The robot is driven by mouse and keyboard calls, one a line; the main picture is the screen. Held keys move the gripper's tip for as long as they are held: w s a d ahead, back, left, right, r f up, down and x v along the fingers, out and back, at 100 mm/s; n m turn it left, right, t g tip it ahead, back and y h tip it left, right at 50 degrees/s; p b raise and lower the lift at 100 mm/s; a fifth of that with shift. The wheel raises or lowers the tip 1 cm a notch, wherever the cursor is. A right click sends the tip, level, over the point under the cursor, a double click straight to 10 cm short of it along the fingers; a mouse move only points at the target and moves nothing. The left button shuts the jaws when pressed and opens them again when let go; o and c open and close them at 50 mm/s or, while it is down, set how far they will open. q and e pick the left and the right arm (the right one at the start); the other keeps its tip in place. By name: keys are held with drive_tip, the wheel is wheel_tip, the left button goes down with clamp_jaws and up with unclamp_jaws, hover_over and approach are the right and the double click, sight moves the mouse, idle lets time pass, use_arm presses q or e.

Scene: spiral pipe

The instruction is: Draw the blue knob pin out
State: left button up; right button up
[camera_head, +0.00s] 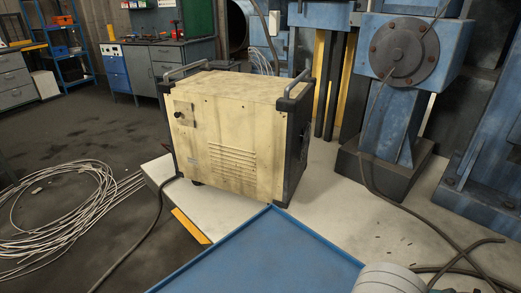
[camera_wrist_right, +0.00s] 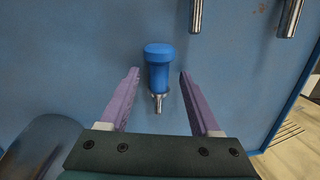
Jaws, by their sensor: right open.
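The blue knob pin (camera_wrist_right: 159,68) shows in the right wrist view, with a rounded blue head and a short metal shank pointing down the picture. It is against a blue panel or tray surface (camera_wrist_right: 90,50); I cannot tell how it is held there. My right gripper (camera_wrist_right: 158,74) is open, with one purple finger on each side of the knob pin. Gaps show between the fingers and the knob. In the head view the knob pin is not visible, and my left gripper is not in view.
Two metal rods, one upper middle (camera_wrist_right: 196,14) and one upper right (camera_wrist_right: 290,18), show beside the knob pin. In the head view a blue tray (camera_head: 265,250) lies at the front, with a cream cabinet (camera_head: 235,130) behind it and coiled cable (camera_head: 55,215) on the left floor.

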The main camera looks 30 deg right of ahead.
wheel_tip(320, 180, up, 10)
drive_tip(key=s+d+p, duration=0.1)
drive_tip(key=p, duration=0.3)
drive_tip(key=shift+d, duration=0.15)
drive_tip(key=shift+f, duration=0.1)
